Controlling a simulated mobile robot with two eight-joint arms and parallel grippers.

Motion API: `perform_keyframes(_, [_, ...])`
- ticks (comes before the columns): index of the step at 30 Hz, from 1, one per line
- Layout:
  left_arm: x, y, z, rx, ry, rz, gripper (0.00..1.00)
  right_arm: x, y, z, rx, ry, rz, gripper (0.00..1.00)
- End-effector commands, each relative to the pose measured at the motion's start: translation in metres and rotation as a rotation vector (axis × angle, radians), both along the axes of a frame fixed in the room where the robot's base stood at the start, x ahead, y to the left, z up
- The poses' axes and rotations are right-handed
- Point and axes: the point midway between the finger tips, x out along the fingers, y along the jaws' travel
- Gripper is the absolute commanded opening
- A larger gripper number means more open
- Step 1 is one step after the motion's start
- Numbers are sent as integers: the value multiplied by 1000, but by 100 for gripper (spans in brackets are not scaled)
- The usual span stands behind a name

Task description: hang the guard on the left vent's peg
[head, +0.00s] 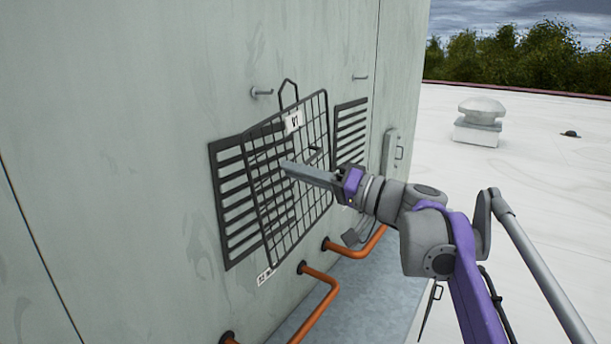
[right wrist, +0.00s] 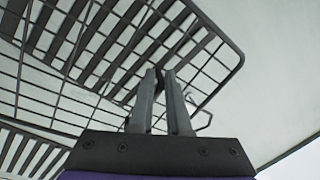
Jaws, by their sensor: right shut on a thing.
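The guard (head: 262,165) is a dark wire grid with a "V1" tag and a bent wire loop at its top. It is held tilted in front of the left vent (head: 222,195), a dark louvred panel on the grey-green wall. My right gripper (head: 287,168) is shut on the guard; in the right wrist view its fingers (right wrist: 163,78) meet at the grid wires. The left vent's peg (head: 262,93) sticks out above the vent. The guard's loop shows just right of this peg and looks apart from it; the depth gap is hard to tell. My left gripper is out of view.
A second vent (head: 350,132) with its own peg (head: 360,77) is farther right on the wall. Orange pipes (head: 318,290) project below the vents. A grey box with a handle (head: 390,152) is near the wall's corner. Open white roof lies to the right.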

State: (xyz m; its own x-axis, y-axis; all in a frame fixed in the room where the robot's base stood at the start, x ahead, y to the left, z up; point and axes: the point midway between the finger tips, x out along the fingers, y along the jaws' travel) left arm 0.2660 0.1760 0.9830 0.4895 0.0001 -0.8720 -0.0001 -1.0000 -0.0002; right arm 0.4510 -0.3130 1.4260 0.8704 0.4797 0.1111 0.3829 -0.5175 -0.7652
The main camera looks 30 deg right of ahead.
Motion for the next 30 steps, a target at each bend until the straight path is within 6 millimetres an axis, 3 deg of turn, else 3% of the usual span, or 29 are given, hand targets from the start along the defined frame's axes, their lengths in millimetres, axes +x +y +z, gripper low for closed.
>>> perform_keyframes(20, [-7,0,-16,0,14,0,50,36,15,-2,1,-3,1,0])
perform_keyframes(30, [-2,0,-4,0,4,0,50,47,20,-8,1,-4,0,0])
